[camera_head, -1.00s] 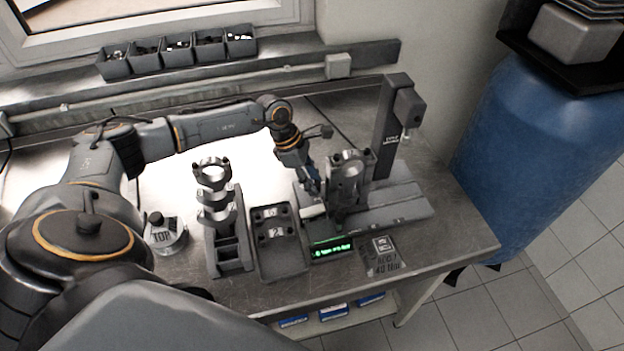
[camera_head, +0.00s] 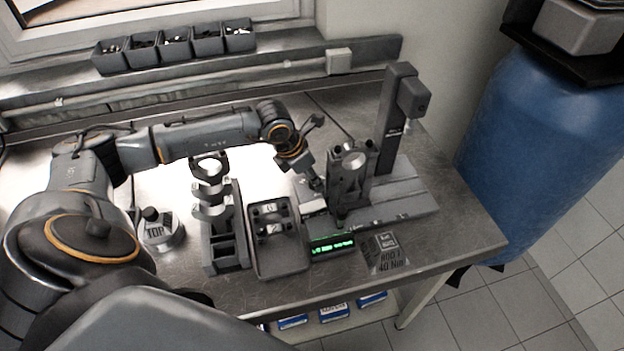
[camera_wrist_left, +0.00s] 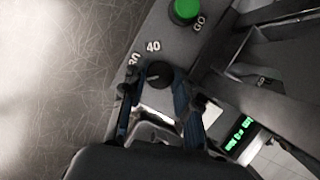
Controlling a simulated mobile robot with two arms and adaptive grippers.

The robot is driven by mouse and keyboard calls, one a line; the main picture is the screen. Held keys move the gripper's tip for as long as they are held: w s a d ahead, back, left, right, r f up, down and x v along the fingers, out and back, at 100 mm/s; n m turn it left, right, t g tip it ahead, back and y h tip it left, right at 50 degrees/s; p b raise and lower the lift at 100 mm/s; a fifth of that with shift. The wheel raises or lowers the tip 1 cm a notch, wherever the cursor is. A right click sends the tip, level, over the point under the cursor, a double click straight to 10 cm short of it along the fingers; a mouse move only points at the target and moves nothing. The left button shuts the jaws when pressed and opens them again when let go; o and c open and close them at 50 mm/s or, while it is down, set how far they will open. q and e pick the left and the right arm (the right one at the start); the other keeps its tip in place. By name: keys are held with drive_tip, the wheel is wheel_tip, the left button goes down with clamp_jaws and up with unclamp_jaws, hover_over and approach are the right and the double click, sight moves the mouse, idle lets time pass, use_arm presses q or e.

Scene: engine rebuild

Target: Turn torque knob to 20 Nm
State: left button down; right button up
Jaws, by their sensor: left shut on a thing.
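The torque knob (camera_wrist_left: 158,74) is a small black round knob on the grey station top in the left wrist view. White "40" (camera_wrist_left: 153,46) and another number, partly cut off and hard to read, are printed beside it. My left gripper (camera_wrist_left: 156,84) has its blue-grey fingers on both sides of the knob and is shut on it. In the head view my left gripper (camera_head: 318,187) reaches down at the left end of the press station (camera_head: 400,203), and the knob is hidden there. A green-lit display (camera_head: 331,244) sits at the station's front; its text is too small to read. My right gripper is not in view.
A green button (camera_wrist_left: 186,10) marked "GO" is near the knob. A tray with caps (camera_head: 280,262) and a rod stand (camera_head: 226,255) stand left of the station. A "TOP" piston (camera_head: 160,230) is further left. A "40 Nm" plate (camera_head: 388,257) lies at the front right.

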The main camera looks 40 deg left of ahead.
use_arm(q)
drive_tip(key=shift+n+y+b, duration=0.3)
drive_tip(key=shift+n+b, duration=0.2)
drive_tip(key=shift+n, duration=0.3)
drive_tip(key=shift+r, duration=0.1)
drive_tip(key=c, duration=1)
unclamp_jaws()
drive_tip(key=d+v, duration=0.1)
drive_tip(key=v, duration=0.6)
drive_tip(key=shift+s+a+r, duration=0.2)
drive_tip(key=shift+a+r, duration=0.2)
drive_tip(key=shift+a, duration=0.15)
